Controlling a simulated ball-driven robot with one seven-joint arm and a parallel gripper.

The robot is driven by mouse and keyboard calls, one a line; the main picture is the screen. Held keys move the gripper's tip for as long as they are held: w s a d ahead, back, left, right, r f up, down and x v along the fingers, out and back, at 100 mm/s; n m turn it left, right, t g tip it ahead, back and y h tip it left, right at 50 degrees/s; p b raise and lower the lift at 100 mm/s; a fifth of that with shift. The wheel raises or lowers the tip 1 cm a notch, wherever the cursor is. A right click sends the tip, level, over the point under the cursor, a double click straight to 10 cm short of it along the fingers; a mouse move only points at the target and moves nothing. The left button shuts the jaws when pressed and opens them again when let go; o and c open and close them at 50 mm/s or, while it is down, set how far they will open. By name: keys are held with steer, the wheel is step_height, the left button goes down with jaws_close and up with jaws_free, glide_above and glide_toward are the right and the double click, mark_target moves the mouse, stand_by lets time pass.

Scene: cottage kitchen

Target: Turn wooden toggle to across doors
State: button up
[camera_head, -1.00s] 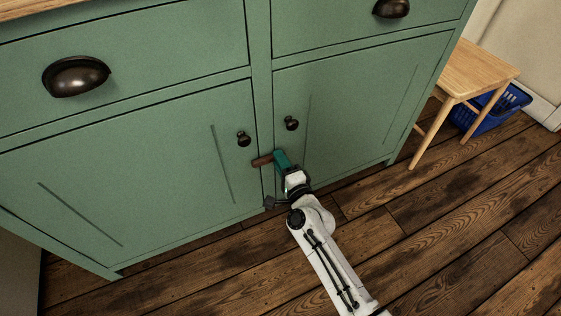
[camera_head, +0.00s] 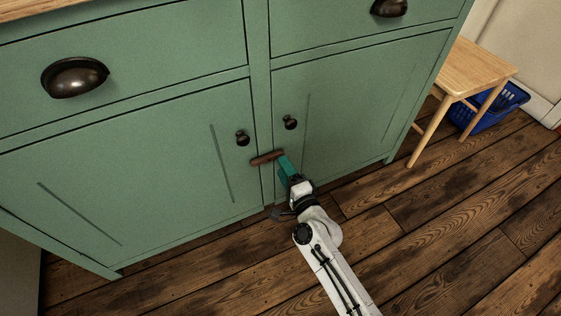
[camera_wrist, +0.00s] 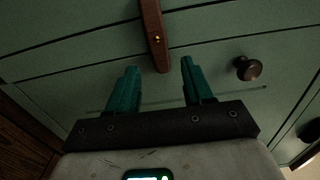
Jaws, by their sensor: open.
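The wooden toggle (camera_head: 267,158) is a short brown bar on the post between the two green lower doors. It lies roughly level, its ends reaching over the inner edges of the left door (camera_head: 130,175) and the right door (camera_head: 350,105). In the wrist view the toggle (camera_wrist: 153,38) shows a brass screw, and its near end lies ahead of the gap between my fingers. My gripper (camera_head: 284,163) has teal fingers and is just below and right of the toggle. In the wrist view my gripper (camera_wrist: 160,78) is open and empty, with the fingers apart from the toggle.
Dark round knobs sit on the left door (camera_head: 243,138) and right door (camera_head: 290,122), just above the toggle. Drawers with cup pulls (camera_head: 75,77) are higher up. A wooden stool (camera_head: 470,75) and blue basket (camera_head: 490,108) stand at the right. The plank floor in front is clear.

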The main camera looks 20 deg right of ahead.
steer(key=s, duration=0.7)
stand_by(0.5)
steer(key=s+a+f+n+g+y, duration=0.35)
steer(key=s+n+g, duration=0.45)
steer(key=n, duration=0.4)
steer(key=s+d+r+n+g+h, duration=0.1)
steer(key=s+d+n+g+h, duration=0.2)
steer(key=s, duration=0.6)
steer(key=s+d+r+n+g+h, duration=0.1)
steer(key=s+d+n+g, duration=0.2)
steer(key=s+d+g, duration=0.5)
step_height(320, 180, up, 37)
steer(key=s+a+t+p, duration=0.2)
steer(key=p, duration=3.5)
steer(key=shift+s+a, duration=0.15)
steer(key=shift+s, duration=0.15)
steer(key=shift+f, duration=0.1)
